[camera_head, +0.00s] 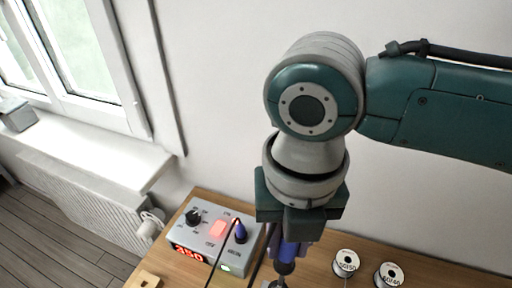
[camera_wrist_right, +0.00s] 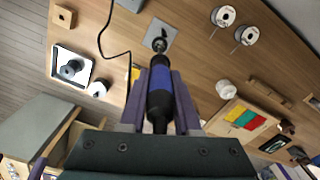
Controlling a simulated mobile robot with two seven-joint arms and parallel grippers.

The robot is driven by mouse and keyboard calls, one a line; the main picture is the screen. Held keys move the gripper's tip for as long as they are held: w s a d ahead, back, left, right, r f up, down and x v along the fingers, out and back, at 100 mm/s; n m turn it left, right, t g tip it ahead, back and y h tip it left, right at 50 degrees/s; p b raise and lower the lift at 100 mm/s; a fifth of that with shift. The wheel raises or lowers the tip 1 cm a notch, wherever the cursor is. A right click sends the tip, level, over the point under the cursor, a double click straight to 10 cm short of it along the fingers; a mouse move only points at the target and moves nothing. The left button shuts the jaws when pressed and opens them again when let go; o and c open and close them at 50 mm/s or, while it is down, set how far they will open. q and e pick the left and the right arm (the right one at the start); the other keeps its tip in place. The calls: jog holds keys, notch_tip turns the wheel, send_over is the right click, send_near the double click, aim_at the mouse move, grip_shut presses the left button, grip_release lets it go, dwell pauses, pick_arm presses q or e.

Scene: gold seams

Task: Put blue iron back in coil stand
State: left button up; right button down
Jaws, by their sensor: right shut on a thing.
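The blue iron (camera_wrist_right: 161,78), with a blue and black handle, is between the fingers of my right gripper (camera_wrist_right: 160,98), which is shut on it. The coil stand (camera_wrist_right: 151,35) shows in the wrist view as a small grey plate with a dark coil, just beyond the iron's front end. Its edge shows at the bottom of the head view (camera_head: 270,285). Whether the tip is inside the coil is unclear. My left gripper is out of view.
The grey station (camera_head: 209,232) has a red display, a knob and a dark cord. Two solder spools (camera_head: 346,262) (camera_head: 388,275) stand to the right. A white-based holder (camera_wrist_right: 72,66), a wooden block (camera_wrist_right: 63,16) and a board with coloured pieces (camera_wrist_right: 245,120) lie on the table.

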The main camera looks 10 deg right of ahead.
dwell(0.5)
jog(key=shift+p, duration=0.45)
dwell(0.6)
jog(key=shift+f+b, duration=0.35)
jog(key=shift+f, duration=0.3)
dwell(0.4)
dwell(0.6)
jog(key=shift+f, duration=0.45)
jog(key=shift+f+b, duration=1.15)
jog(key=shift+f, duration=0.15)
dwell(0.7)
